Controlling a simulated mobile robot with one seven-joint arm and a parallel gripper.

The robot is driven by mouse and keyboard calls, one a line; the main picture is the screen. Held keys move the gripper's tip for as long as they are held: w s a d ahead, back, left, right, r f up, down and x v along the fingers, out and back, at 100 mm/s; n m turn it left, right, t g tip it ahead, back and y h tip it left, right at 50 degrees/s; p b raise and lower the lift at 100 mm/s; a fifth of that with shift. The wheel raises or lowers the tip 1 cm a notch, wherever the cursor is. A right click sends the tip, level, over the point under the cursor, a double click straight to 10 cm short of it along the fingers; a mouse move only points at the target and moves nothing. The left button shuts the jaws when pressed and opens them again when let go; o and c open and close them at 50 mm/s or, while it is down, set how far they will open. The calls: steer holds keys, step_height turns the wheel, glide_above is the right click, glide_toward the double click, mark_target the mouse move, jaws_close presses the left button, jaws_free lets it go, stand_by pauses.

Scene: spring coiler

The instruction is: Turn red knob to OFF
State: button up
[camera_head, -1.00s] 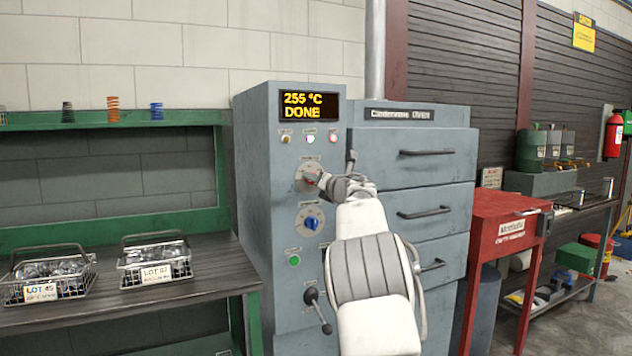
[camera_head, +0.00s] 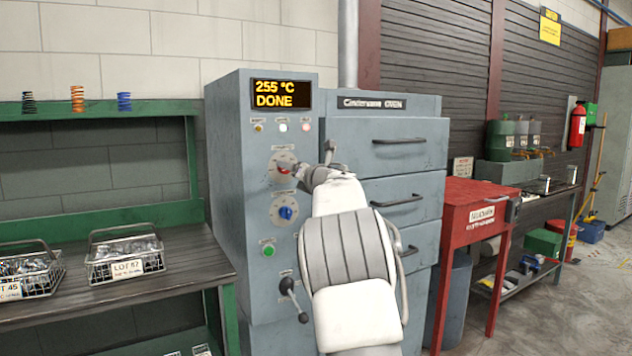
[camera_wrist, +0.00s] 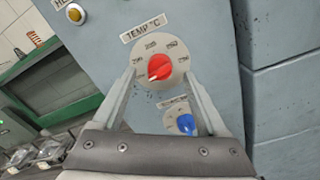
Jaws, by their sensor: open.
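The red knob (camera_wrist: 160,67) sits on a round pale dial plate labelled TEMP °C on the grey oven's control column. Its white pointer mark faces lower left, and the small dial numbers are hard to read. The knob also shows in the head view (camera_head: 283,171), partly covered by my gripper. My gripper (camera_wrist: 160,76) is open, with one finger on each side of the red knob. Whether the fingers touch it I cannot tell. In the head view my gripper (camera_head: 292,172) reaches the dial from the right.
The blue knob (camera_wrist: 186,123) is just below, near my right finger; it also shows in the head view (camera_head: 286,213). A green button (camera_head: 268,250) and a black lever (camera_head: 291,296) are lower. The display (camera_head: 281,94) reads 255 °C DONE. Oven drawers (camera_head: 385,190) stand right.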

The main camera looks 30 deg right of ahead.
steer(key=s, duration=1.4)
steer(key=shift+s+d, duration=0.25)
steer(key=shift+s, duration=0.05)
steer(key=s+a+f+m+g, duration=0.4)
steer(key=s+a+f+m, duration=0.35)
steer(key=s+m, duration=0.35)
steer(key=s+a+f+m+g, duration=0.4)
steer(key=s+a+f+m, duration=0.4)
steer(key=s, duration=0.6)
steer(key=s+a+f+m+g, duration=0.4)
steer(key=s+a+f+m, duration=0.3)
steer(key=s+m, duration=0.5)
step_height(320, 180, up, 26)
steer(key=p, duration=2.4)
steer(key=shift+a+f+h+p, duration=0.15)
steer(key=shift+a+h+p, duration=0.15)
steer(key=shift+a, duration=0.1)
